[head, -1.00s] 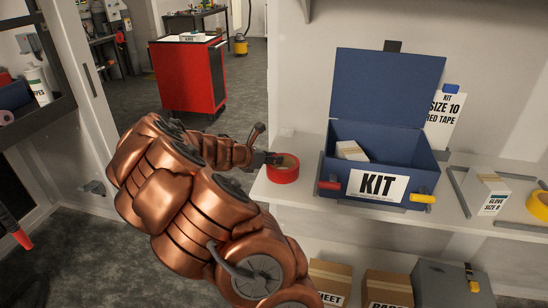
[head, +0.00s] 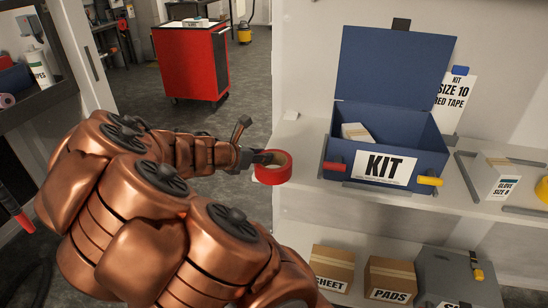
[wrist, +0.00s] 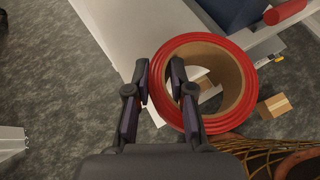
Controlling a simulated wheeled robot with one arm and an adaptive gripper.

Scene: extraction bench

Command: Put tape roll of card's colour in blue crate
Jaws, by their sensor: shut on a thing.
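My gripper (head: 262,158) is shut on the wall of the red tape roll (head: 273,174), at the left end of the upper shelf. In the wrist view, one finger is outside the red roll (wrist: 166,82) and the other inside its ring. Floor shows beneath part of the roll, so it sits out past the shelf edge. The blue crate (head: 343,150), labelled KIT, stands on the shelf to the right with its lid open and a small box (head: 355,132) inside. The white card (head: 457,100) behind it shows "KIT SIZE 10" and "ED TAPE", its left edge hidden.
Cartons (head: 390,278) and a grey case (head: 460,285) sit on the lower shelf. A red cabinet (head: 190,65) stands behind.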

